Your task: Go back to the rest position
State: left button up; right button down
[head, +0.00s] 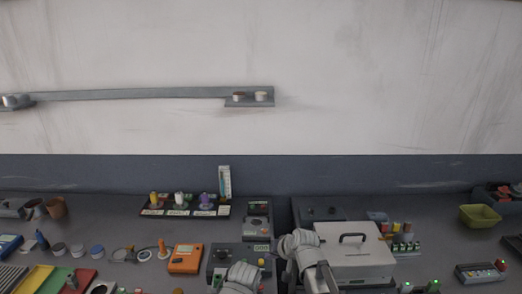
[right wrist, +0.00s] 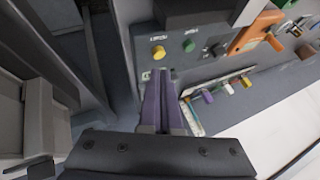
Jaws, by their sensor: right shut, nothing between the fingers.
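My right gripper (right wrist: 160,78) is shut and empty in the right wrist view, its two dark fingers together. Its tips show in front of a dark grey control panel (right wrist: 205,52) with a yellow and a green button. I cannot tell whether they touch it. In the head view my right arm comes in at the bottom centre, beside a silver box (head: 345,268) with a dark handle on top. A pale link of my left arm shows at the bottom, left of it; my left gripper cannot be made out. No pan is recognisable.
The long grey bench (head: 450,240) runs along the wall. Crowded around the arms are an orange device (head: 186,259), a rack of coloured-handled tools (head: 182,209) and several control boxes. A green bowl (head: 479,216) stands at the right. Above the bench is a wall shelf (head: 140,94).

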jog(key=s+d+f+g+h, duration=0.1)
jog(key=s+d, duration=0.3)
jog(key=s, duration=0.1)
jog(key=s+d+f+g+h, duration=0.1)
jog(key=s+d+f+g, duration=0.1)
jog(key=s+d, duration=0.3)
jog(key=s+d+f+n+g+h, duration=0.1)
jog(key=s+d+g+h, duration=0.1)
jog(key=s+d, duration=0.2)
jog(key=shift+s+d+f, duration=0.1)
jog(key=shift+s+f, duration=0.05)
jog(key=shift+s, duration=0.45)
jog(key=shift+s+d+f, duration=0.1)
jog(key=shift+s+f, duration=0.05)
jog(key=shift+s, duration=0.4)
jog(key=s+a+n+g+h, duration=0.1)
jog(key=s+a+n, duration=0.3)
jog(key=a, duration=0.6)
jog(key=shift+s+a+h, duration=0.3)
jog(key=shift+s, duration=0.9)
